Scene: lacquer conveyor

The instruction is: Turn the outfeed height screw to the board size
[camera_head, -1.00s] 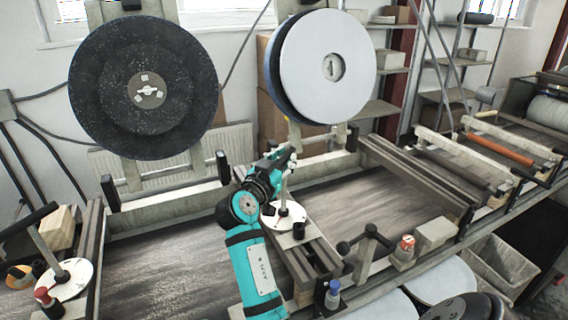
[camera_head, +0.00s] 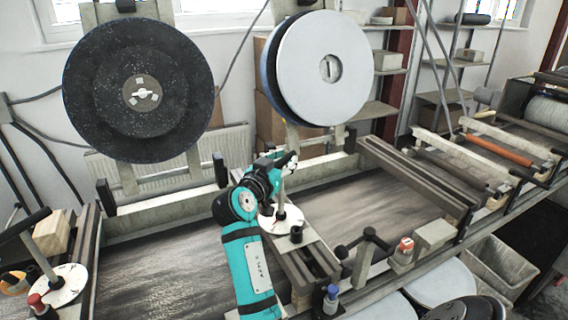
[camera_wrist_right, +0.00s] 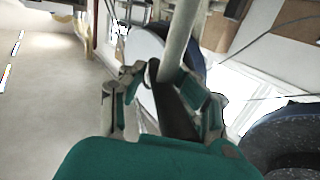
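A pale upright screw post (camera_head: 281,200) rises from a white disc (camera_head: 267,222) on the wooden cross-rail in the middle of the head view. My right gripper (camera_head: 288,164), on the teal arm, is at the top of this post. In the right wrist view, a dark crank handle (camera_wrist_right: 174,108) lies between the fingers of my right gripper (camera_wrist_right: 163,76), whose tips close in on it. The pale post (camera_wrist_right: 181,40) runs upward just beyond. Any scale marks on the disc are too small to read. My left gripper is not in view.
A similar post with a black handle (camera_head: 24,224) and white disc (camera_head: 62,291) stands at the left. A large black wheel (camera_head: 100,65) and a pale wheel (camera_head: 298,60) hang behind the conveyor bed (camera_head: 370,205). A black T-handle (camera_head: 366,240) stands right of the arm.

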